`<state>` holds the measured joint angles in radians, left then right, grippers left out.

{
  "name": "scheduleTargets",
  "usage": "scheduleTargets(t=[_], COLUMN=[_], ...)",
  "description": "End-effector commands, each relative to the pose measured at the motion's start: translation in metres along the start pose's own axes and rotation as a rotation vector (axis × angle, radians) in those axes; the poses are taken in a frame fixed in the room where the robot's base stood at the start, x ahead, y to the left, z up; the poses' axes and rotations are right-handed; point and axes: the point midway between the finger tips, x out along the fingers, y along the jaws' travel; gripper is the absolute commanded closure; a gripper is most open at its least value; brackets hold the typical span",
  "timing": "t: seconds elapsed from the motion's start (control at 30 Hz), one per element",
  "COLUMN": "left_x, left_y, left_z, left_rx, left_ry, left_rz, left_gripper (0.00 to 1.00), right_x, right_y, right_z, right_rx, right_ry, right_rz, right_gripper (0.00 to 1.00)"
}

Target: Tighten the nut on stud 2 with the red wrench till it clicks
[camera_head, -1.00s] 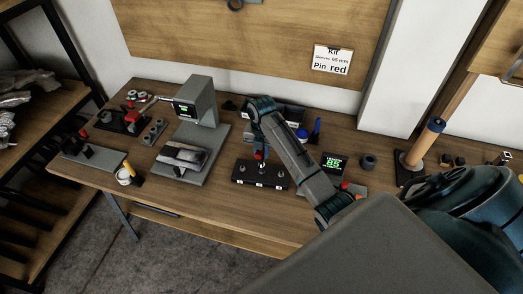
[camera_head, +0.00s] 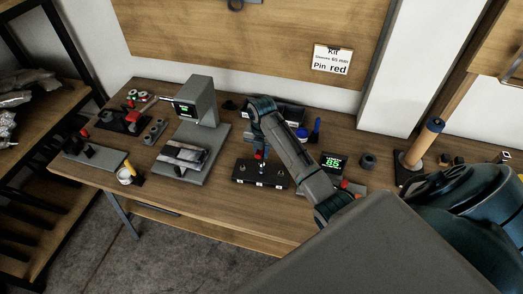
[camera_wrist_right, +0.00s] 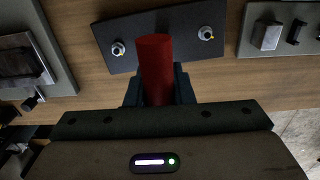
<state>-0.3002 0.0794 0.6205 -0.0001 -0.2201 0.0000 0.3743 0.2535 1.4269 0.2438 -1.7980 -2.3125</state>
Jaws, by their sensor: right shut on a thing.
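My right gripper (camera_wrist_right: 158,90) is shut on the red wrench (camera_wrist_right: 155,62), whose thick red handle points up toward the wrist camera. In the head view the red of the wrench (camera_head: 258,155) shows just below my right gripper, above the middle of the black stud block (camera_head: 261,179). In the right wrist view the block (camera_wrist_right: 150,25) shows a stud with a nut at the left (camera_wrist_right: 118,48) and one at the right (camera_wrist_right: 205,33). The handle hides the middle of the block and the wrench's working end, so I cannot tell whether it sits on a nut. My left gripper is not in view.
A grey press-like stand (camera_head: 203,105) with a green display is left of the block. A small display reading 85 (camera_head: 333,162) and a dark round part (camera_head: 368,160) are to the right. The table's front strip is clear.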

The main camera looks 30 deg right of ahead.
Motion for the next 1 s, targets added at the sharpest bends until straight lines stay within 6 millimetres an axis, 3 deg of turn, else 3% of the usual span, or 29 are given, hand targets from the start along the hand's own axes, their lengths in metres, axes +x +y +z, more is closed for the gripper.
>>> scheduleTargets(t=[1.0], left_x=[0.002], left_y=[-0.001], left_z=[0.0], left_rx=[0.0], left_ry=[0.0], left_rz=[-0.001], left_gripper=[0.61], right_x=[0.013], right_y=[0.0], right_z=[0.0], right_rx=[0.0], right_ry=[-0.001], right_rz=[0.001], right_gripper=[1.0])
